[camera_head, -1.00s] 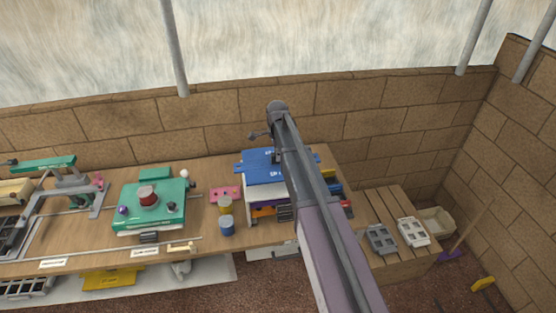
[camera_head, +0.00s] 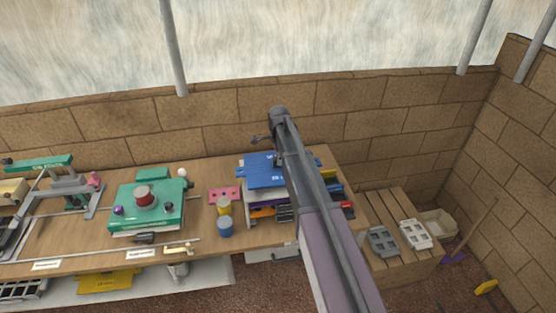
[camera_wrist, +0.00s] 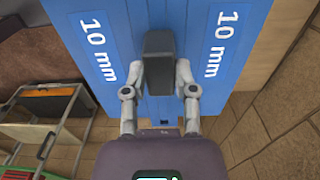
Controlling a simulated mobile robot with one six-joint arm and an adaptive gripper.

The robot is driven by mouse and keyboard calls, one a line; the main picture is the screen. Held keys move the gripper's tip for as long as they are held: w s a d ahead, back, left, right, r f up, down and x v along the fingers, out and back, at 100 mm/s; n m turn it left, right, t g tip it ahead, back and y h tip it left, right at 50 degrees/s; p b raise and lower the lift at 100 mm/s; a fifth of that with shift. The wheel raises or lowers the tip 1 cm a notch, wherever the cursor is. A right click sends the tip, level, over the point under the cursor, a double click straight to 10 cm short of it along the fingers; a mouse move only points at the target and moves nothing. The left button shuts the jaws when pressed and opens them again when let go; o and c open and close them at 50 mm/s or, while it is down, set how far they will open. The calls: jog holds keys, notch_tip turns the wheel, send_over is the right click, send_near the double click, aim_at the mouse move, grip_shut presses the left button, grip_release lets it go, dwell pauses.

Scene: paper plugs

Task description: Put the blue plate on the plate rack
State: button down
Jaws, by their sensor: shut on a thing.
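The blue plate (camera_wrist: 200,100) fills the top of the wrist view, with "10 mm" printed on both halves. My gripper (camera_wrist: 160,72) is shut on its dark grey handle (camera_wrist: 160,42). In the head view, the blue plate (camera_head: 266,181) is above the plate rack (camera_head: 249,201), partly hidden by my arm. The rack is a pale open-fronted unit with orange, purple and dark plates inside. It also shows at the left of the wrist view (camera_wrist: 55,135). I cannot tell whether the plate touches the rack's top.
A yellow can (camera_head: 224,205) and a blue can (camera_head: 226,228) stand left of the rack beside a pink block (camera_head: 223,195). A green machine (camera_head: 125,218) is further left. The brick wall (camera_head: 215,110) is close behind. A wooden crate (camera_head: 400,265) with grey trays stands right.

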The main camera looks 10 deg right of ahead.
jog(key=shift+f, duration=0.2)
jog(key=shift+c, duration=2)
grip_release()
jog(key=shift+r, duration=0.2)
notch_tip(320, 180, up, 12)
jog(key=p, duration=1.2)
jog(key=shift+s, duration=0.1)
